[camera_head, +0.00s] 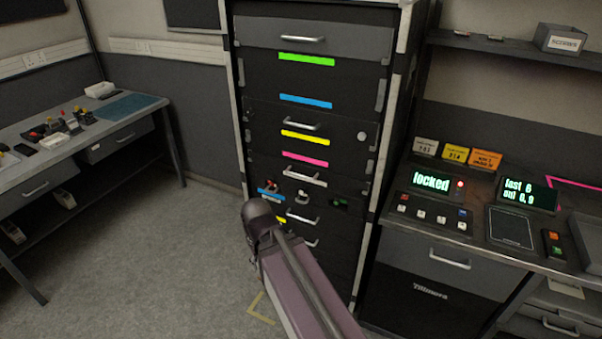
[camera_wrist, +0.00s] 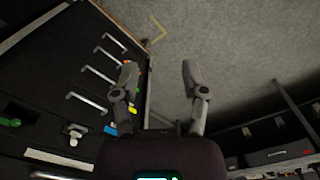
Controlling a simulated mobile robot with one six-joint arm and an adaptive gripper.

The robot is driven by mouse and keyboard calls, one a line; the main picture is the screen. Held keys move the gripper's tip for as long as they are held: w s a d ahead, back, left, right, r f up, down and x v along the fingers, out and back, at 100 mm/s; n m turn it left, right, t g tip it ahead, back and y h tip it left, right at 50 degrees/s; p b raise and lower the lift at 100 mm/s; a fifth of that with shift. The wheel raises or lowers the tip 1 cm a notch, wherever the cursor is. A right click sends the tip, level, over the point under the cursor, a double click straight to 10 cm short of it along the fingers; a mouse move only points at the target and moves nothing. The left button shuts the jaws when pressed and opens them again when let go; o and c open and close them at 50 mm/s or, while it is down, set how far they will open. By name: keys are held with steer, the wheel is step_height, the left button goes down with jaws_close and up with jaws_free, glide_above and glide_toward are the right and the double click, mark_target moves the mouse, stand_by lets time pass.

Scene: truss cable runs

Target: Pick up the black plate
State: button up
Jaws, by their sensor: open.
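My gripper (camera_wrist: 160,78) is open and empty in the wrist view, with bare floor between its two fingers. My arm reaches in front of the rack's lower part in the head view; the fingers are hidden there. The tall rack (camera_head: 315,110) holds several black front panels with green, blue, yellow and pink strips. In the wrist view, the rack (camera_wrist: 60,60) lies to the left of the fingers. I cannot tell any one black plate apart for sure; a dark flat rectangular pad (camera_head: 511,228) lies on the right counter, away from my gripper.
A workbench (camera_head: 75,140) with small parts and a blue mat (camera_head: 128,106) stands at the left. The right counter carries a display reading "locked" (camera_head: 432,183), small signs and buttons. A shelf (camera_head: 510,45) hangs above it. The floor (camera_head: 140,260) between bench and rack is clear.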

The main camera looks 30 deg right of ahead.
steer(key=w+d+h, duration=0.2)
steer(key=w+d, duration=0.2)
steer(key=w, duration=0.1)
steer(key=n+t+h+p, duration=0.25)
steer(key=n+h, duration=0.25)
steer(key=h, duration=0.5)
glide_toward(299, 175)
step_height(299, 175, up, 2)
steer(key=a, duration=0.3)
steer(key=shift+s+r, duration=0.25)
steer(key=shift+s, duration=0.05)
steer(key=shift+d, duration=0.1)
steer(key=shift+b+x, duration=2.1)
steer(key=shift+x, duration=2.2)
steer(key=shift+f, duration=0.2)
